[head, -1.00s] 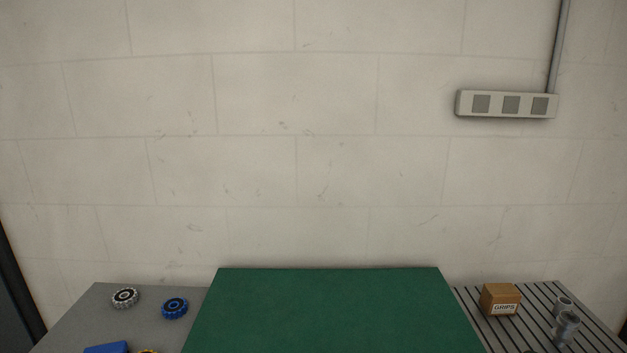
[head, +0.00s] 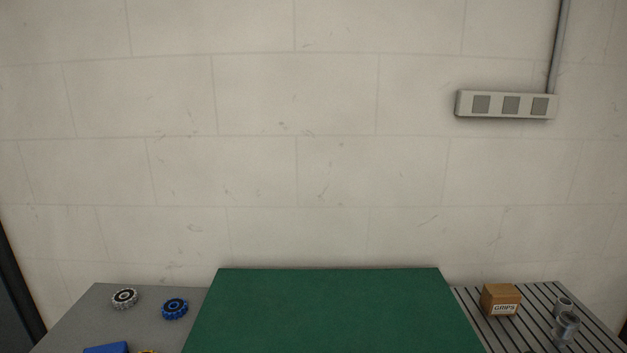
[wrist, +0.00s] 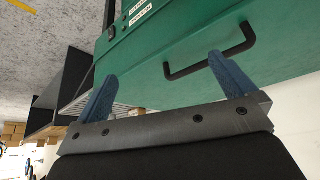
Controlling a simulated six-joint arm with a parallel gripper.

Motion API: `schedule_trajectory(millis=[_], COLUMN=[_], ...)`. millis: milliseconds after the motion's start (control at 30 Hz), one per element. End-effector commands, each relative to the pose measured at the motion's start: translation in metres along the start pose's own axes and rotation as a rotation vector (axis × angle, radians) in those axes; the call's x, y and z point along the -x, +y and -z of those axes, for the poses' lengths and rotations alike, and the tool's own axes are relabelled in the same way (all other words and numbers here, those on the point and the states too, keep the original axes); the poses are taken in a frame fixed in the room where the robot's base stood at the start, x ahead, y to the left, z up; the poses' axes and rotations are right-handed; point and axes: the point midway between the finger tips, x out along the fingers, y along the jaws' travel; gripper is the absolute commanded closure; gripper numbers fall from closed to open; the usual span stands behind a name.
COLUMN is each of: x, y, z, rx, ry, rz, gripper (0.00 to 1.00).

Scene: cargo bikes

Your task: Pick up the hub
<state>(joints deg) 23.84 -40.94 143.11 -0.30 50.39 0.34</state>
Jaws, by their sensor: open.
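A grey metal cylindrical part (head: 566,326), which looks like the hub, stands on the slatted surface at the far right in the head view. A smaller grey ring-like end (head: 564,303) shows just behind it; I cannot tell whether the two are one piece. My gripper (wrist: 160,78) shows only in the wrist view. Its two blue fingers are wide apart with nothing between them. It faces a green panel with a black handle (wrist: 212,66), and no hub shows in that view.
A cardboard box marked GRIPS (head: 500,300) sits left of the metal part. On the grey left surface (head: 80,320) lie a silver toothed ring (head: 124,299), a blue one (head: 174,309) and a partly cut-off blue object (head: 106,348).

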Motion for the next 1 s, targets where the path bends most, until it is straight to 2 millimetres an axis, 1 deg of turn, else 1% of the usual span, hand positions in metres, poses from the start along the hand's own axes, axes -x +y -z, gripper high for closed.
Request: schedule_trajectory(millis=[100,133,267,533,633,667,767,867,900,967,1000], x=[0.0,0.0,0.0,0.0,0.003,0.004,0.012,0.021,0.023,0.026,0.027], y=[0.0,0.0,0.0,0.0,0.002,0.003,0.009,0.018,0.023,0.03,0.036], z=[0.0,0.0,0.0,0.001,0.009,0.014,0.04,0.076,0.091,0.114,0.13], rx=[0.0,0.0,0.0,-0.001,-0.011,-0.018,-0.055,-0.105,-0.126,-0.16,-0.181], ry=[0.0,0.0,0.0,0.0,-0.002,-0.005,-0.011,-0.019,-0.023,-0.028,-0.03], rz=[0.0,0.0,0.0,0.0,-0.005,-0.008,-0.024,-0.047,-0.057,-0.071,-0.081], gripper=[0.0,0.02,0.28,0.28,0.28,0.28,0.28,0.28,0.28,0.28,0.28])
